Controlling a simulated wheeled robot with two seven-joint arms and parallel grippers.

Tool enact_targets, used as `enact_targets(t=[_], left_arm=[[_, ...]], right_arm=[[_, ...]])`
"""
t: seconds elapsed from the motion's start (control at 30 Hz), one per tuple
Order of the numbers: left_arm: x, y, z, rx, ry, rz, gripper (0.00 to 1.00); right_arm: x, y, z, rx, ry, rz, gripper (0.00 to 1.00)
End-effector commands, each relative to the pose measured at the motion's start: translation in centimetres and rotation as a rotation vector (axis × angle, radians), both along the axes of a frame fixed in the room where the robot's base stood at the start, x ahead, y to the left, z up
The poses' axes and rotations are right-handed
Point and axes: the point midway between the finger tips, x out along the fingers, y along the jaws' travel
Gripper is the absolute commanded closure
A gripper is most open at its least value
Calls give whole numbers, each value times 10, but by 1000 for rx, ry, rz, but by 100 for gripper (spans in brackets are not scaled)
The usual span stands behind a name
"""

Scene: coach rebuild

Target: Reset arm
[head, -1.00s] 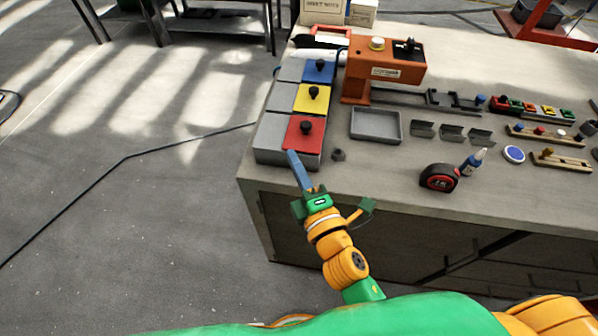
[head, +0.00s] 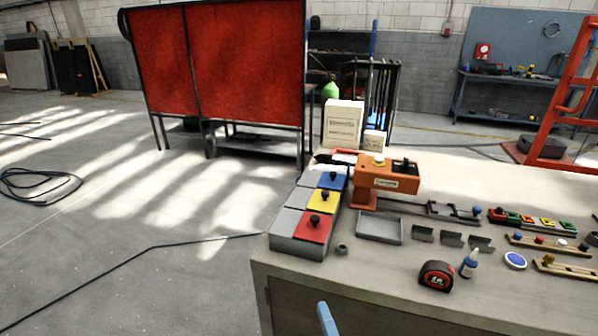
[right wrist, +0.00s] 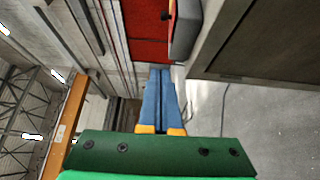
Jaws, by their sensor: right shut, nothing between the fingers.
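My right gripper shows at the bottom of the head view only by its blue fingertips (head: 326,318), in front of the workbench's near left corner. In the right wrist view, the blue fingers (right wrist: 161,100) lie together, shut with nothing between them. My left gripper is in neither view. The workbench (head: 330,290) carries a grey box with red (head: 313,229), yellow (head: 322,201) and blue (head: 332,180) knobbed lids. The fingers are apart from the lids in the head view.
On the bench are an orange machine (head: 388,180), a grey tray (head: 379,228), a tape measure (head: 436,274) and a blue bottle (head: 469,263). A red screen (head: 220,65) stands behind.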

Motion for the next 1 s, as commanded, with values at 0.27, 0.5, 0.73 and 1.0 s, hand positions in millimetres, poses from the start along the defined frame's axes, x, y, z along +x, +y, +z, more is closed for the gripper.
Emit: enact_targets(t=[0.27,0.5,0.73,1.0], left_arm=[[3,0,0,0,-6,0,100],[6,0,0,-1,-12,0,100],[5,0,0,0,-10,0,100],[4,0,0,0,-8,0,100]], right_arm=[[0,1,-58,78,165,6,100],[-11,-6,-138,196,403,-29,100],[-56,-34,-256,399,768,-189,100],[-218,-115,-405,808,1291,-831,100]])
